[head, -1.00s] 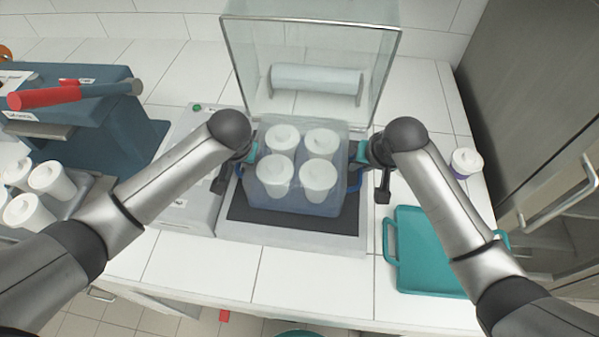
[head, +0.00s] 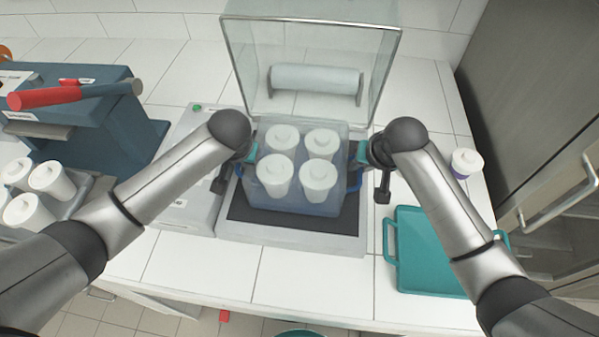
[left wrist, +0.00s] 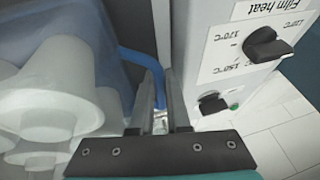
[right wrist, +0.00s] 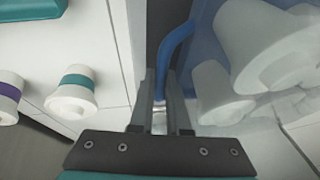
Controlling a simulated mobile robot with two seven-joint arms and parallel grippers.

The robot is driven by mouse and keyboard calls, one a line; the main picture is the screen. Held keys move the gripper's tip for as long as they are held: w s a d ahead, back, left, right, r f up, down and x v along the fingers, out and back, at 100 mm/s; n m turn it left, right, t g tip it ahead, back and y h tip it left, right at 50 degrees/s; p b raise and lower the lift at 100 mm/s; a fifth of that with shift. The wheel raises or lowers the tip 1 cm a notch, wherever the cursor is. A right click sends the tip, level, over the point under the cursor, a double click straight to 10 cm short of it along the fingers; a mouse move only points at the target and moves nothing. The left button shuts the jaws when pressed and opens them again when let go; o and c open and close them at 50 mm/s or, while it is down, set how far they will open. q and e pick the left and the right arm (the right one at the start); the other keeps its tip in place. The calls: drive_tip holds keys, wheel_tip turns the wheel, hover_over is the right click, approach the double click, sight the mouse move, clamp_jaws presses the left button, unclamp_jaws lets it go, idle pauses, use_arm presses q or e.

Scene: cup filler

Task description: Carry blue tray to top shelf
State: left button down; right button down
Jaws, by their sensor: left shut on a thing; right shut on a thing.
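The blue tray (head: 300,207) holds several white lidded cups under clear bluish film. It is in or just above the dark bed of the wrapping machine (head: 230,246); I cannot tell whether it touches. My left gripper (head: 250,153) is at its left side, shut on the blue handle, which shows in the left wrist view (left wrist: 133,58). My right gripper (head: 364,153) is at its right side, shut on the other handle, seen in the right wrist view (right wrist: 174,42). The tray looks level. No top shelf is clearly in view.
The machine's clear lid (head: 310,45) stands open behind the tray, with a film roll (head: 315,79). A teal tray (head: 424,248) lies at the right near a lidded cup (head: 466,163). A blue machine (head: 95,125) and more cups (head: 52,180) are left. A grey cabinet (head: 530,110) stands right.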

use_arm(q)
drive_tip(key=shift+w+r, duration=0.1)
drive_tip(key=shift+r, duration=0.15)
use_arm(e)
drive_tip(key=shift+w+r, duration=0.1)
drive_tip(key=shift+r, duration=0.15)
